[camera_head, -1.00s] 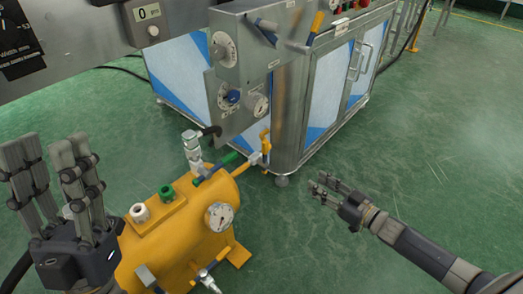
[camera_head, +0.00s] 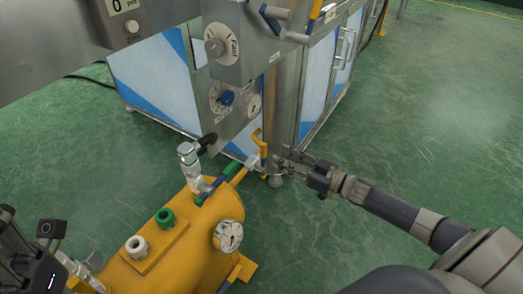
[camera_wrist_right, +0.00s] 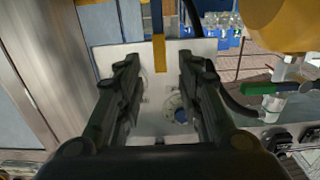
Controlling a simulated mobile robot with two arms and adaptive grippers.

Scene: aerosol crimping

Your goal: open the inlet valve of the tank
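The yellow tank (camera_head: 195,255) lies on the green floor at the bottom of the head view. My right gripper (camera_head: 281,166) is open and just right of the lever. In the right wrist view my right gripper (camera_wrist_right: 155,95) has its fingers apart. My left gripper (camera_head: 28,262) is cut off at the lower left.
The steel machine cabinet (camera_head: 285,110) stands behind the valves, with a panel carrying a blue knob (camera_head: 227,98) and dials. A pressure gauge (camera_head: 229,235) is on the tank. Open green floor lies to the right.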

